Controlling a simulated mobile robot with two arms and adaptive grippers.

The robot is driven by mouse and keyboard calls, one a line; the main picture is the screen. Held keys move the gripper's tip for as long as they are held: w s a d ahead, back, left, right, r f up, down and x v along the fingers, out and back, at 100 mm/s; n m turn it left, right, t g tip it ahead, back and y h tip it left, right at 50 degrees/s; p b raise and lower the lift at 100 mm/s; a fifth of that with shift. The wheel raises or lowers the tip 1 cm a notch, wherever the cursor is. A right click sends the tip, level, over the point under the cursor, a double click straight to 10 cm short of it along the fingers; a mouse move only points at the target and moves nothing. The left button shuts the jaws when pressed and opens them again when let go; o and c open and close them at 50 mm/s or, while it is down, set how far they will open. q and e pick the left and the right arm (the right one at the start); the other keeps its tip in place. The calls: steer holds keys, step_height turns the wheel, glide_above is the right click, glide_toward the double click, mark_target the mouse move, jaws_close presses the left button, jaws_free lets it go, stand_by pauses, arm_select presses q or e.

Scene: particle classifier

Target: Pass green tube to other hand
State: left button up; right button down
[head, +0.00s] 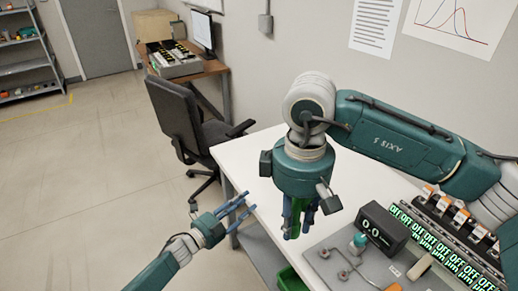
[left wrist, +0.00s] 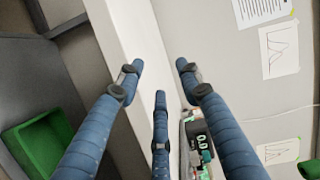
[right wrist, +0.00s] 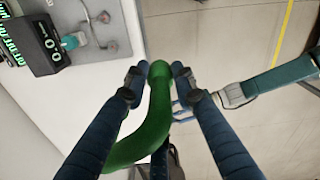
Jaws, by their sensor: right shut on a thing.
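The green tube (right wrist: 152,118) is a thick, curved piece. In the right wrist view it lies between the fingers of my right gripper (right wrist: 155,75), which is shut on it. In the head view my right gripper (head: 298,222) points down over the white table's edge, and only a little of the tube (head: 297,208) shows between its fingers. My left gripper (head: 243,207) is to the left of it, open and empty, fingers pointing towards it with a gap between. The left wrist view shows its spread fingers (left wrist: 160,85) with nothing between them.
The white table (head: 243,160) holds a black display box (head: 383,228) and a grey plate with fittings (head: 335,258) at right. A green bin (head: 290,279) is below the table's edge. A black chair (head: 178,115) stands behind. The floor at left is free.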

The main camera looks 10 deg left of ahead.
arm_select(q)
steer(key=s+d+r+m+g+h, duration=0.1)
steer(key=d+r+m+g+h, duration=0.3)
steer(key=r+m, duration=0.65)
steer(key=s+d+r+m+g+h, duration=0.1)
steer(key=d+r+m+g+h, duration=0.5)
steer(key=r, duration=0.8)
steer(key=s+a+r+m+g+y, duration=0.3)
steer(key=s+r+m+g+y, duration=0.55)
steer(key=m, duration=0.85)
arm_select(e)
steer(key=shift+s, duration=0.1)
arm_select(q)
steer(key=shift+t+h, duration=0.65)
steer(key=shift+h, duration=0.3)
steer(key=s+x, duration=0.1)
steer(key=x, duration=0.3)
steer(key=s+x, duration=0.1)
steer(key=x, duration=0.3)
steer(key=s+x, duration=0.1)
steer(key=x, duration=0.3)
steer(key=shift+r, duration=0.25)
arm_select(e)
steer(key=shift+a, duration=0.1)
